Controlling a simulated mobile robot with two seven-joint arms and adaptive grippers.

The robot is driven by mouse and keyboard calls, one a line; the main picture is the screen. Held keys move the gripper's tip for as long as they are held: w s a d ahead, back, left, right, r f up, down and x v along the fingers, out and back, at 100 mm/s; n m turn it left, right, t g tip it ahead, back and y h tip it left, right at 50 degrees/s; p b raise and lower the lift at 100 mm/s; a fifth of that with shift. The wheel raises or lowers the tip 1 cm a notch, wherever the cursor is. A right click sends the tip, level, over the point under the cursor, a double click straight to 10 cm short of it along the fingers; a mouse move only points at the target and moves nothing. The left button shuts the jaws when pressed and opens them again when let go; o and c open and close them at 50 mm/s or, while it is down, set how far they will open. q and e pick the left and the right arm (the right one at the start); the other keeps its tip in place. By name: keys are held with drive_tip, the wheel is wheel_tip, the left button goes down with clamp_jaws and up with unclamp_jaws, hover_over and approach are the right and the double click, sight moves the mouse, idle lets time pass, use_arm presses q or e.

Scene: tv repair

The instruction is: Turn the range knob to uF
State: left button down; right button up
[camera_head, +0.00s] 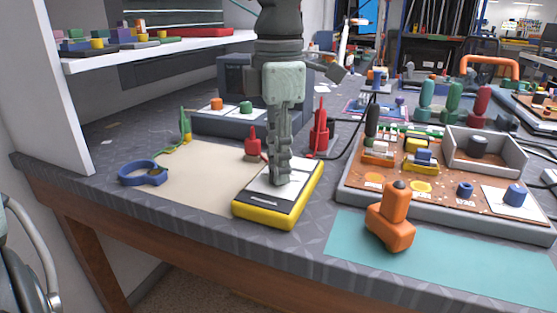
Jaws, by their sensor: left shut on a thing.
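A yellow-edged meter with a dark and white face (253,209) lies flat near the front edge of the table. My left gripper (281,181) points straight down onto the upper right part of its face. Its fingers are shut on the range knob, which they almost wholly hide. I cannot read the marks on the face or tell where the knob points. My right gripper is not in view.
Red probes (319,137) stand behind the meter, with a dark cable beside them. An orange tool (394,222) stands close on the right, in front of a circuit board tray (434,211). A beige mat (190,178) and a blue ring-shaped thing (139,173) lie left.

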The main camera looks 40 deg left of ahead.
use_arm(q)
drive_tip(key=m, duration=0.3)
drive_tip(key=shift+m, duration=1.3)
drive_tip(key=m, duration=0.2)
drive_tip(key=shift+m+p, duration=0.3)
drive_tip(key=shift+p, duration=0.05)
drive_tip(key=m, duration=0.2)
drive_tip(key=shift+m, duration=0.8)
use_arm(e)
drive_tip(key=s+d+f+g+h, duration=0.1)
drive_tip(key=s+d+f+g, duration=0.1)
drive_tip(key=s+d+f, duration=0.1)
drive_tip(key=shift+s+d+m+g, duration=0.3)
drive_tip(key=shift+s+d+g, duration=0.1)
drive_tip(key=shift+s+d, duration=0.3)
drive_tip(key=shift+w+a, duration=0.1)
use_arm(q)
drive_tip(key=c, duration=1.2)
unclamp_jaws()
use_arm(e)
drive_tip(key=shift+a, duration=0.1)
